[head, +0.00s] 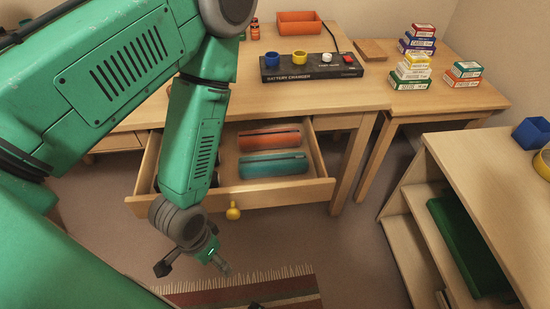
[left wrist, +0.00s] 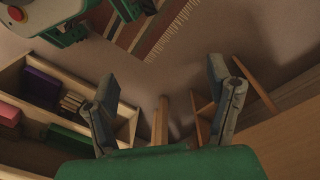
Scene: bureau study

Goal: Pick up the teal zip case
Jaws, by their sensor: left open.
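The teal zip case (head: 273,165) lies flat in the open desk drawer (head: 290,193), in its front part. A red-orange zip case (head: 268,139) lies just behind it. My left gripper (head: 194,268) hangs in front of and below the drawer, to the left of the teal case, apart from it. Its two fingers are spread and empty, as the left wrist view (left wrist: 167,105) also shows. My left arm covers the drawer's left part. The teal case cannot be made out in the left wrist view.
The desk top (head: 370,93) overhangs the drawer's back. It carries a battery charger (head: 310,67) and an orange tray (head: 299,22). A yellow knob (head: 233,211) sticks out of the drawer front. A shelf unit (head: 425,240) stands right. A striped rug (head: 250,290) lies on the floor.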

